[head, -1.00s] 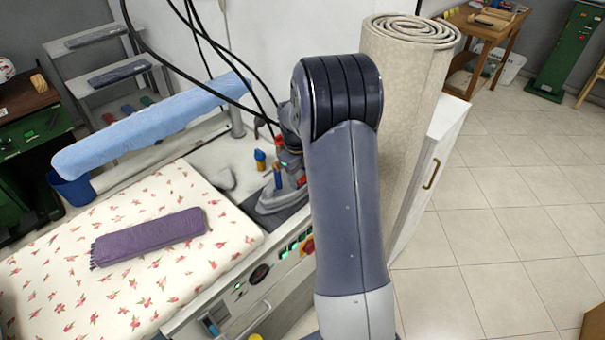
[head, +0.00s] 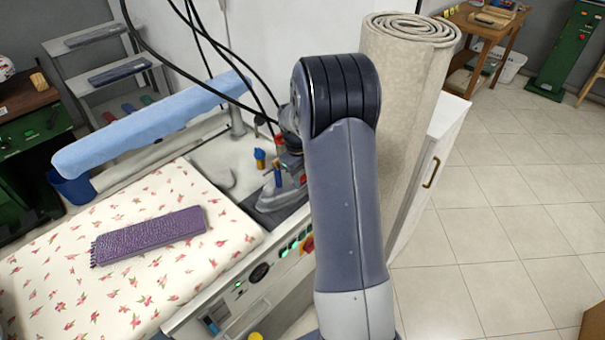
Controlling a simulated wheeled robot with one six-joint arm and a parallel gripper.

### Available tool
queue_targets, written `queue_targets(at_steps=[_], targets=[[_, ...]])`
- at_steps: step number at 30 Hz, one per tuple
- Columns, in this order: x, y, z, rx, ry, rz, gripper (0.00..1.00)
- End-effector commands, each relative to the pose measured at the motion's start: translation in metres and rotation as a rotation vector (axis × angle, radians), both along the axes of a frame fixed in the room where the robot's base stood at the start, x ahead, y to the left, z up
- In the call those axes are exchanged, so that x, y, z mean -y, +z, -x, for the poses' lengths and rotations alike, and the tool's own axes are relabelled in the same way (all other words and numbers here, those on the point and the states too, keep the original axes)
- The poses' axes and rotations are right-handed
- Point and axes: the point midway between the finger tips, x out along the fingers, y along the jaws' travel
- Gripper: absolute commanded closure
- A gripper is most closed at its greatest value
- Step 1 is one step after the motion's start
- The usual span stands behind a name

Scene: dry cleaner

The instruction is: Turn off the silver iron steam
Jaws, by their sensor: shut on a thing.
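The silver iron (head: 278,196) rests on a dark pad (head: 262,218) at the right end of the ironing table. Its pointed soleplate faces left, and red, blue and yellow parts show above it. My gripper (head: 290,166) is at the iron's upper right side, mostly hidden behind my own arm. It appears shut on the iron's upper part; the fingertips and exact contact point are not clear. The table's front panel (head: 262,272) has lit green switches (head: 293,245) and a red switch (head: 307,244) below the iron.
A purple folded cloth (head: 150,235) lies on the flowered ironing cover (head: 100,290). A blue sleeve board (head: 150,125) stands behind it. Black cables hang above the iron. A rolled carpet (head: 405,100) and white cabinet (head: 440,140) stand right of my arm.

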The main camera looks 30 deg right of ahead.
Motion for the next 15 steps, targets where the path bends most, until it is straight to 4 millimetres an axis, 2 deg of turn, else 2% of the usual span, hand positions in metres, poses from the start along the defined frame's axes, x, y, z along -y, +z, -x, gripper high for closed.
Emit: queue_targets(at_steps=[9, 15], targets=[[0.0039, 0.0017, -0.0012, -0.042, -0.002, -0.109, 0.86], [0.0037, 0.0006, -0.0014, -0.044, 0.000, -0.122, 0.86]])
